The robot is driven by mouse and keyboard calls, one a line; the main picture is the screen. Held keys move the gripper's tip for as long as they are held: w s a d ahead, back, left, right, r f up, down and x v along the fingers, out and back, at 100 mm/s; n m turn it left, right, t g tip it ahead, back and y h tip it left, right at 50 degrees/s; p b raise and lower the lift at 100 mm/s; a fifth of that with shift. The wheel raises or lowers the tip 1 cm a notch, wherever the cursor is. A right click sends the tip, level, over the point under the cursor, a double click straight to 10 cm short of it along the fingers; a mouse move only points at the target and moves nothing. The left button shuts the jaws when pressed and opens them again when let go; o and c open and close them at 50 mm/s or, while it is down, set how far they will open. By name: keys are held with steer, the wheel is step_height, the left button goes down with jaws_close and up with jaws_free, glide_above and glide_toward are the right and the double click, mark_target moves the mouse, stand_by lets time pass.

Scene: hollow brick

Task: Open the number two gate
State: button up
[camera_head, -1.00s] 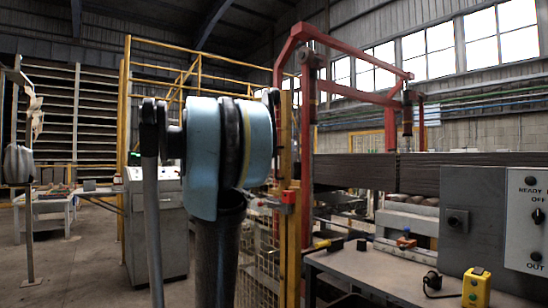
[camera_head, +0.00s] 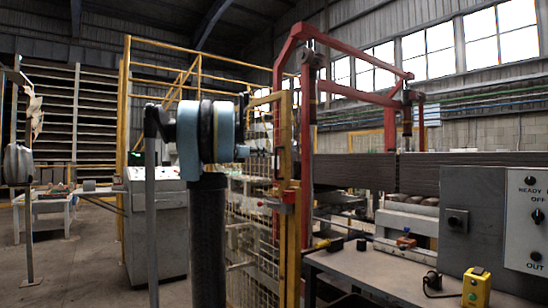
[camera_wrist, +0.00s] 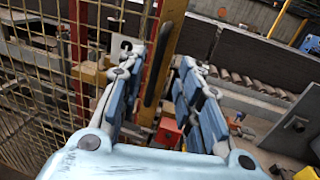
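A yellow-framed mesh gate (camera_head: 247,225) stands in the middle of the head view; its yellow upright (camera_head: 285,225) bears a red block (camera_head: 289,196). No number is legible. The wrist view shows the mesh (camera_wrist: 35,70) at left and a long dark handle (camera_wrist: 158,62) on an upright. A red block (camera_wrist: 168,132) sits below it. My gripper (camera_wrist: 157,65) is open, its blue-padded fingers apart on either side of the handle in the picture. I cannot tell whether they touch it. In the head view my arm hides part of the gate, and the fingers are hard to make out.
A workbench (camera_head: 385,268) stands at right with a yellow button box (camera_head: 476,287) and a grey control panel (camera_head: 526,222). A grey cabinet (camera_head: 158,235) is behind my arm at left. Open floor (camera_head: 75,275) lies at the left.

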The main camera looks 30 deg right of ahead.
steer(key=x, duration=1.2)
jaws_close()
